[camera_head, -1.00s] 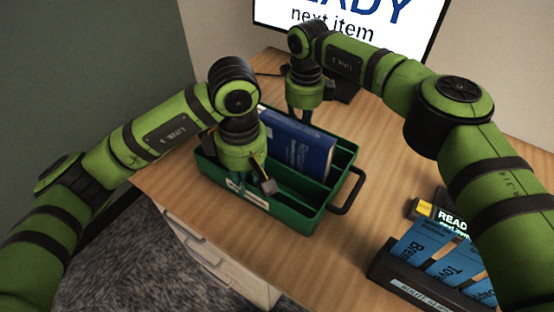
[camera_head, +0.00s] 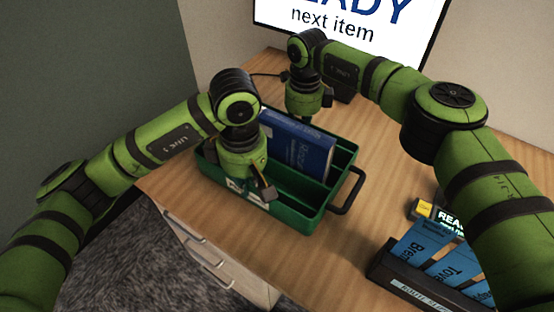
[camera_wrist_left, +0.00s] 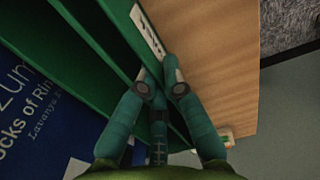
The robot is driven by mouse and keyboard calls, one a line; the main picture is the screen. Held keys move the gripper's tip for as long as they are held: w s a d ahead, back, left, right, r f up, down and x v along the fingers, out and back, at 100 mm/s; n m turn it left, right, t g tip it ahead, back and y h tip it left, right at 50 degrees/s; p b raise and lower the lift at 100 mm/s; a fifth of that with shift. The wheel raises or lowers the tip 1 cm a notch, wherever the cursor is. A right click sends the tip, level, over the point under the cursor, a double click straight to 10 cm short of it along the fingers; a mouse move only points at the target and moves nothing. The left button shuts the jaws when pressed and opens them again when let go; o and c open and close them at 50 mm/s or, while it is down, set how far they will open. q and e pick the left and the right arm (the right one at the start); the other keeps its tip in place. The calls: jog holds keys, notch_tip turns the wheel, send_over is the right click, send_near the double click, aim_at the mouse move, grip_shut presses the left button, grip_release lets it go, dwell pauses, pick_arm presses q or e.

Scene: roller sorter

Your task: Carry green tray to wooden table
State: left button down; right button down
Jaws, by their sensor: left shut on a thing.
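The green tray (camera_head: 298,219) is on the wooden table (camera_head: 375,197), with a black handle (camera_head: 348,193) at its right end. A blue book (camera_head: 300,143) stands in it, and it also shows in the left wrist view (camera_wrist_left: 45,125). My left gripper (camera_head: 245,172) is over the tray's front wall. In the left wrist view its fingers (camera_wrist_left: 162,88) are shut on that wall, one on each side, near the white label (camera_wrist_left: 147,30). My right gripper (camera_head: 305,112) points down by the tray's far side; its fingertips are mostly hidden.
A monitor (camera_head: 350,25) reading "next item" stands at the back. Drawers (camera_head: 205,247) are below the table edge. Bare table lies right of the tray.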

jog(key=shift+r+p, duration=2.4)
jog(key=shift+r, duration=0.2)
